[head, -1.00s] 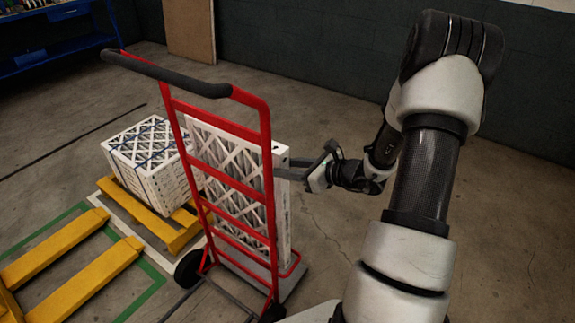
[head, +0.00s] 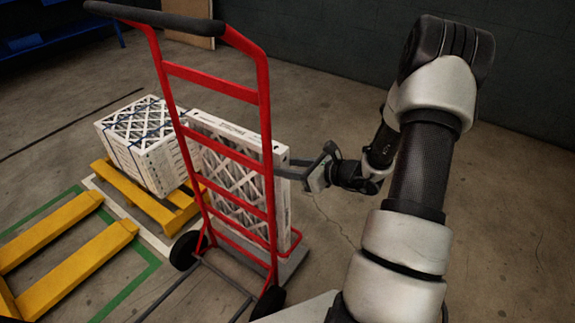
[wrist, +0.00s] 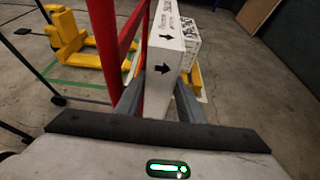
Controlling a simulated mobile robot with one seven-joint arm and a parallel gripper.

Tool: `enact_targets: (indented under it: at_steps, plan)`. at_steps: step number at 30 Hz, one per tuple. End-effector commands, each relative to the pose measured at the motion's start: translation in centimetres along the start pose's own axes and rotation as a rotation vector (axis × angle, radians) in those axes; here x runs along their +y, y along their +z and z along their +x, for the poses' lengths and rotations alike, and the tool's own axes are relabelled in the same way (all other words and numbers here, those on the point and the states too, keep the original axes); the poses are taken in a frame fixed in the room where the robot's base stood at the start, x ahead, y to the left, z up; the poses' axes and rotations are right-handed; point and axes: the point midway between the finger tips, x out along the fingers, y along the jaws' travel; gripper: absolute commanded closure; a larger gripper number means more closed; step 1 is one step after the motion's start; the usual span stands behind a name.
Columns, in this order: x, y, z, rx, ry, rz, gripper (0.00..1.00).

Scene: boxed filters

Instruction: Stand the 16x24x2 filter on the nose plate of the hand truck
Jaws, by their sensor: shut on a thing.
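The filter (head: 282,205), a thin white-edged panel with a diamond lattice face, stands upright behind the red frame of the hand truck (head: 262,110). Its lower end is over the grey nose plate (head: 292,262); I cannot tell whether it touches. My gripper (head: 287,169) reaches in from the right and is shut on the filter's right edge, at about mid-height or higher. In the wrist view, the filter's white printed edge (wrist: 166,45) with black arrows lies between my two grey fingers, with the red frame (wrist: 102,40) close on the left.
A strapped stack of white filters (head: 145,145) sits on a yellow pallet (head: 150,207) at left. Yellow forks (head: 75,265) lie nearer, with green floor lines around them. A blue shelf (head: 50,40) stands at the back left. Floor right of the truck is clear.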

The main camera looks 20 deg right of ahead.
Motion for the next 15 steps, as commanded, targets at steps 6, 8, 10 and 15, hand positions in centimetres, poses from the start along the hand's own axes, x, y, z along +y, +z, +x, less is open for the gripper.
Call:
enact_targets:
  at_steps: [6,8,10,15]
  plan:
    - [0.0,-2.5,1.1,-0.002,0.001,0.003,1.0]
    - [0.0,-3.1,1.3,-0.003,0.001,0.001,1.0]
    - [0.0,-3.9,1.6,-0.002,0.001,0.002,1.0]
    - [0.0,-5.8,2.4,-0.002,0.001,0.002,1.0]
